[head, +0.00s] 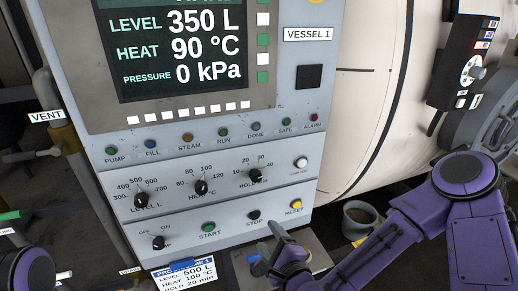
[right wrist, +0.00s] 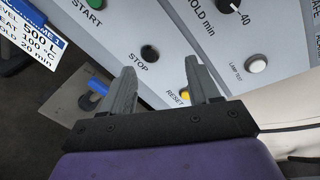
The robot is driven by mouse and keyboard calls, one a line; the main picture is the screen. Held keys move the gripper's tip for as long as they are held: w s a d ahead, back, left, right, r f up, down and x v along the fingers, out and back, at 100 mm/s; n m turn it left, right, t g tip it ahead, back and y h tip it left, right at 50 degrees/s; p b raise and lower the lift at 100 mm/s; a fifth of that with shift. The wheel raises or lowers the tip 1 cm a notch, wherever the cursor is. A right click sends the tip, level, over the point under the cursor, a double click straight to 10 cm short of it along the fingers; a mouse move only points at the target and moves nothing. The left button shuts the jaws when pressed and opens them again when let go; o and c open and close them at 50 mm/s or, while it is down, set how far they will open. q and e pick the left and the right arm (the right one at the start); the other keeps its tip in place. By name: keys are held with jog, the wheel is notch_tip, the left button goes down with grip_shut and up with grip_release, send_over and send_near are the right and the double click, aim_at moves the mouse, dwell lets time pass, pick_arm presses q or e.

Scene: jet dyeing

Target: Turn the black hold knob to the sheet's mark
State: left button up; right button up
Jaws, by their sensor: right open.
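The black hold knob (head: 256,175) is on the grey control panel, below its 10 to 40 scale. Its pointer is too small to read surely. Its lower part shows at the top of the right wrist view (right wrist: 228,4), beside the 40 mark. The sheet (head: 188,276) below the panel reads level 500 L, heat 100 °C, hold 20 min. My right gripper (right wrist: 160,68) is open and empty, its fingers either side of the space between the STOP and RESET buttons, below the knob. My left gripper is out of view; part of my left arm shows at bottom left.
The black STOP button (head: 253,216), yellow RESET button (head: 294,206) and white lamp test button (head: 301,162) surround the knob's lower right. The level knob (head: 141,199) and heat knob (head: 201,187) stand to its left. A grey cup (head: 359,219) stands right of the panel.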

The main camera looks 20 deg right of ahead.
aim_at(257, 179)
notch_tip(257, 179, up, 9)
jog(key=w+d+m+t, duration=0.1)
jog(key=w+m+t, duration=0.1)
jog(key=m, duration=0.1)
jog(key=shift+h, duration=0.4)
jog(key=w, duration=1)
jog(key=shift+r, duration=0.2)
jog(key=shift+w+a+f, duration=0.1)
jog(key=shift+w, duration=0.35)
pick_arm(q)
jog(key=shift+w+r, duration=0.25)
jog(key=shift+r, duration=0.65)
pick_arm(e)
jog(key=c, duration=1)
